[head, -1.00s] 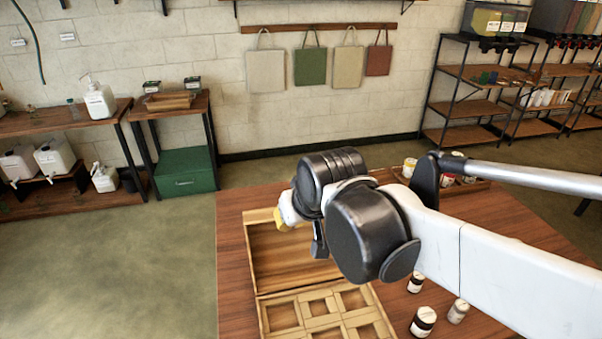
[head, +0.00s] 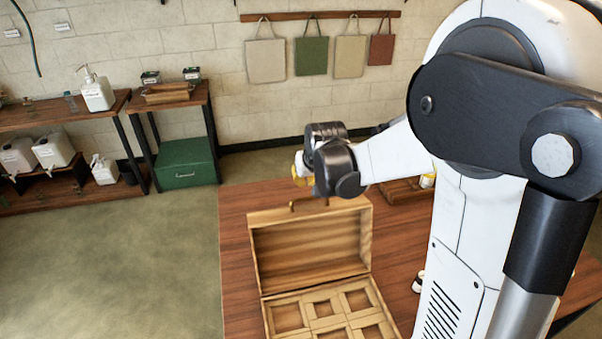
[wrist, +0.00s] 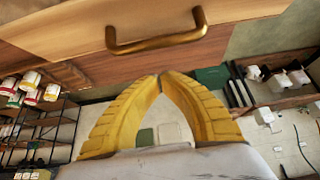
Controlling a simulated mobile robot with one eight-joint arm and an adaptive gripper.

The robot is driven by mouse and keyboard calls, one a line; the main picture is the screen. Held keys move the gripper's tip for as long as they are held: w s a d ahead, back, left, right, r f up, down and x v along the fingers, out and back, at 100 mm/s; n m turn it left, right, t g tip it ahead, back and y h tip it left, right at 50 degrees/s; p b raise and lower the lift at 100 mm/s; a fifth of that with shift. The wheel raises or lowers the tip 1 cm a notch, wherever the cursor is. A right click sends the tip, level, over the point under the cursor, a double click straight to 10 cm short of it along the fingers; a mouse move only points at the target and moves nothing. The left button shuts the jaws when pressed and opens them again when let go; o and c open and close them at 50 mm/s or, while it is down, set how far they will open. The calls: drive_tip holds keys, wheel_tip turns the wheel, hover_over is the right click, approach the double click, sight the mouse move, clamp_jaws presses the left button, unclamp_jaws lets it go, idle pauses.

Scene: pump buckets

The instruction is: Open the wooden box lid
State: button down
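The wooden box stands on the table with its lid (head: 308,252) raised and tilted back, its hollow inside facing me. The box base (head: 266,316) shows square compartments in front of the lid. A brass handle (head: 292,206) sits on the lid's top edge; it also shows in the wrist view (wrist: 155,45). My gripper (head: 302,168) is just behind and above the lid's top edge. In the wrist view its yellow fingers meet at the tips (wrist: 161,77) with nothing between them, apart from the handle. My arm hides part of the table to the right.
The brown table (head: 236,250) has bare room left of the box. A wooden tray with jars (head: 427,181) is at the table's back right, partly hidden by my arm. A green cabinet (head: 188,163) and side tables stand beyond, at the left.

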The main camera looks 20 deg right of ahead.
drive_tip(key=shift+s+a+f+b, duration=0.2)
drive_tip(key=shift+s+f, duration=0.1)
drive_tip(key=shift+s, duration=0.45)
drive_tip(key=shift+s+a+f+b, duration=0.1)
drive_tip(key=shift+s+f+b, duration=0.15)
drive_tip(key=shift+s, duration=0.45)
drive_tip(key=s+a+r+t, duration=0.2)
drive_tip(key=s+r+t, duration=0.1)
drive_tip(key=s, duration=0.7)
drive_tip(key=shift+t+h+p, duration=0.3)
drive_tip(key=shift+t+h, duration=0.1)
drive_tip(key=shift+t, duration=0.2)
drive_tip(key=shift+w, duration=0.15)
